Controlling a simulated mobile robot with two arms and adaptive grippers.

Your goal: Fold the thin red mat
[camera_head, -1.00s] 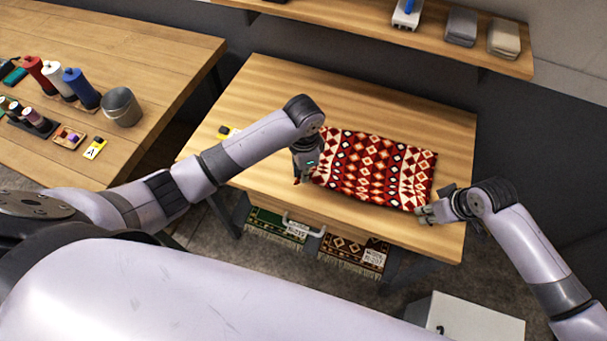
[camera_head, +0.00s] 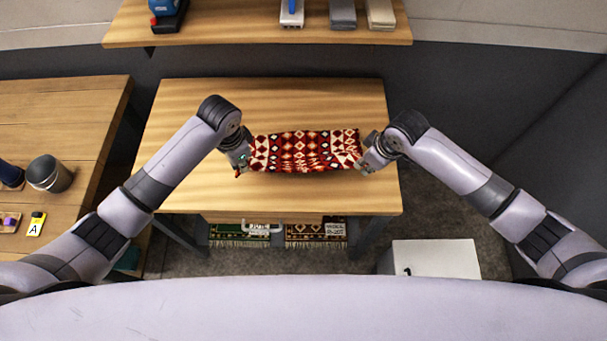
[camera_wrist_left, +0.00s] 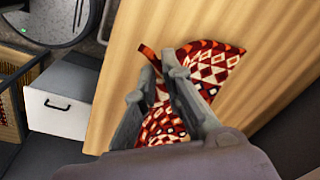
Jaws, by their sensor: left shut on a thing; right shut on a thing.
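The thin red mat (camera_head: 305,150) with white and black diamond patterns is on the wooden table, its near side bunched and seemingly raised. My left gripper (camera_head: 239,168) is shut on its left near corner. My right gripper (camera_head: 364,166) is shut on its right near corner. In the left wrist view the mat (camera_wrist_left: 210,70) passes between the fingers of my left gripper (camera_wrist_left: 160,62), and a narrow strip sticks out beyond the tips. Whether the near edge touches the table cannot be told.
The table (camera_head: 180,120) is otherwise clear around the mat. A shelf (camera_head: 220,32) with tools and folded cloths runs behind it. A side table with a metal bucket (camera_head: 50,174) stands at left. A white cabinet (camera_head: 435,258) stands at front right.

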